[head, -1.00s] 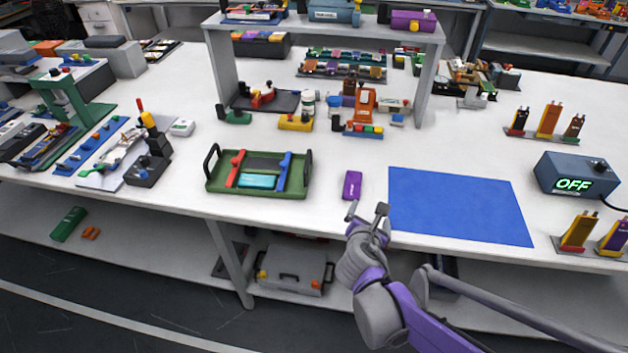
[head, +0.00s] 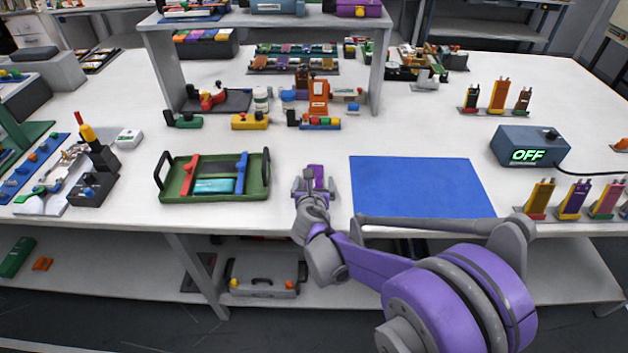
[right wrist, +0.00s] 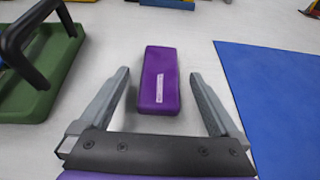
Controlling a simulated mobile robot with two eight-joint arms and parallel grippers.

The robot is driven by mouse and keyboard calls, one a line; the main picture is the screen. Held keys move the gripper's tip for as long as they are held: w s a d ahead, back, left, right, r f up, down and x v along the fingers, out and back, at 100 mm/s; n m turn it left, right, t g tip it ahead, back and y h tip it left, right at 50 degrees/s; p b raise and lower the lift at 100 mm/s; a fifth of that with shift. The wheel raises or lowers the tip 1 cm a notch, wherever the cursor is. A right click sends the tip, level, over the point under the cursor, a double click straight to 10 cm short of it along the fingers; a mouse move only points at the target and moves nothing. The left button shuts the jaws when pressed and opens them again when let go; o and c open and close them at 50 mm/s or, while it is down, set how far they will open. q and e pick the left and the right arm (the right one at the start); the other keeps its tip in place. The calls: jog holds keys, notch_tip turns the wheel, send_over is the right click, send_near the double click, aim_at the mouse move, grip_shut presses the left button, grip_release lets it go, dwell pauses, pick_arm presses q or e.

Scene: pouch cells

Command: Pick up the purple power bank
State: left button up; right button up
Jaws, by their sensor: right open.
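The purple power bank (head: 319,174) lies flat on the white table, between the green tray and the blue mat. It also shows in the right wrist view (right wrist: 159,78), with a small pale label on top. My right gripper (head: 314,186) is open, with its fingers pointing at the power bank. In the right wrist view the two fingertips (right wrist: 160,74) stand one on each side of the power bank's near part, with a gap on both sides. Whether they are at its height I cannot tell. My left gripper is not in view.
A green tray (head: 215,199) with black handles stands left of the power bank. A blue mat (head: 415,187) lies to its right. Small coloured devices (head: 319,122) stand behind it under a grey shelf (head: 268,20). A box reading OFF (head: 528,150) is at the right.

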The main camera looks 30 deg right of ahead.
jog(key=shift+x, duration=0.85)
grip_shut()
jog(key=shift+r, duration=0.1)
